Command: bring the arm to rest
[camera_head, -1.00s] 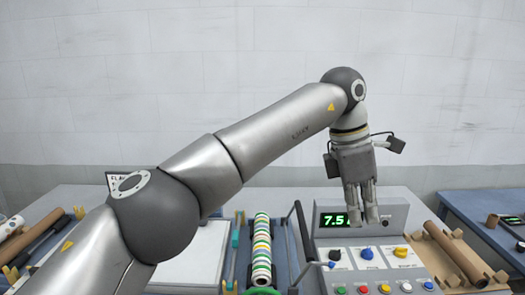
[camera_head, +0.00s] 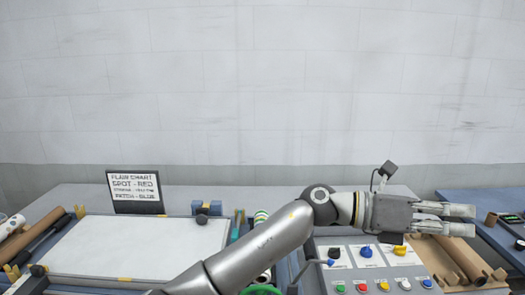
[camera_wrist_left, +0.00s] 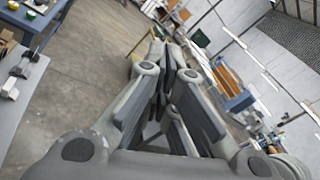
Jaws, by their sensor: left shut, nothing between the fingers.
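My left arm comes in from the bottom of the head view and reaches right, low over the bench. My left gripper (camera_head: 460,219) points to the right above the right end of the control panel and the brown roll's tray. Its fingers are shut and hold nothing. In the left wrist view, the closed fingers (camera_wrist_left: 168,75) fill the middle, with the floor and distant furniture beyond them. My right gripper is not in either view.
The control panel (camera_head: 350,270) with coloured knobs and buttons lies below the arm; the arm hides its display. A brown roll (camera_head: 462,257) lies right. A blue table (camera_head: 480,205) is at far right.

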